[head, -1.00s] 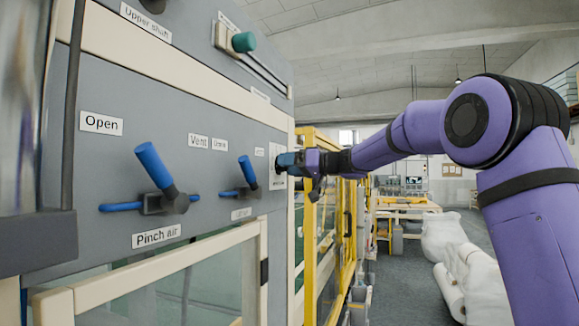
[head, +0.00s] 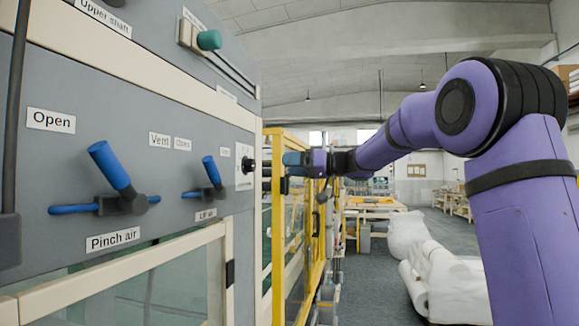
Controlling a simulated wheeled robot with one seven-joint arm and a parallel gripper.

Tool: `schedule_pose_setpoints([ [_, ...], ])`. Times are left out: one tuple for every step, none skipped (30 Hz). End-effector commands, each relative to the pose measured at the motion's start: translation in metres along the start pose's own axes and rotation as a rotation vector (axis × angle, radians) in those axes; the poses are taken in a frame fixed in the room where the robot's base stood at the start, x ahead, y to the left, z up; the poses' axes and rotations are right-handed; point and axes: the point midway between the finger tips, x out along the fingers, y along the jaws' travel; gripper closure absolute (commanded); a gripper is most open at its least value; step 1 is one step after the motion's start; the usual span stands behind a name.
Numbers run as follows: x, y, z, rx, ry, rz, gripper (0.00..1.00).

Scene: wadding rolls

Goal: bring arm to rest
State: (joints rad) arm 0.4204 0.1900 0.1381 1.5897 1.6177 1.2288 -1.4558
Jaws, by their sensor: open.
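My purple arm reaches in from the right in the head view, bent at the elbow. My gripper (head: 272,172) is at its far end, pointing left toward the edge of the grey machine panel (head: 75,85). It is small and seen from the side. It is open, and I see nothing held in it. A black round knob (head: 249,165) on a white plate is just left of the gripper. A gap seems to lie between them, though the depth is hard to judge.
The panel carries two blue-handled levers, one marked Pinch air (head: 112,170) and a smaller one (head: 210,172), and a green knob (head: 208,40). A yellow frame (head: 278,240) stands just behind the gripper. White wadding rolls (head: 440,280) lie on the floor at right. Open aisle floor lies between.

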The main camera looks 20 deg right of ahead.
Motion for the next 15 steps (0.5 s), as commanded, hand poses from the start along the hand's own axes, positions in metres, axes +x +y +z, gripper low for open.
schedule_pose_setpoints([
  [0.000, 0.000, 0.000, 0.000, 0.000, 0.000, 0.32],
  [0.000, 0.000, 0.000, 0.000, 0.000, 0.000, 0.32],
  [0.000, 0.000, 0.000, 0.000, 0.000, 0.000, 0.32],
  [0.000, 0.000, 0.000, 0.000, 0.000, 0.000, 0.32],
  [0.000, 0.000, 0.000, 0.000, 0.000, 0.000, 0.32],
  [0.000, 0.000, 0.000, 0.000, 0.000, 0.000, 0.32],
  [0.000, 0.000, 0.000, 0.000, 0.000, 0.000, 0.32],
  [0.000, 0.000, 0.000, 0.000, 0.000, 0.000, 0.32],
  [0.001, -0.001, 0.001, 0.001, -0.003, 0.000, 0.32],
  [0.001, -0.003, 0.002, 0.004, -0.009, 0.001, 0.32],
  [0.001, -0.006, 0.003, 0.008, -0.019, 0.002, 0.32],
  [0.002, -0.013, 0.007, 0.016, -0.039, 0.005, 0.32],
  [0.003, -0.019, 0.011, 0.026, -0.061, 0.009, 0.32],
  [0.004, -0.026, 0.017, 0.038, -0.087, 0.013, 0.32],
  [0.004, -0.038, 0.026, 0.057, -0.130, 0.022, 0.32],
])
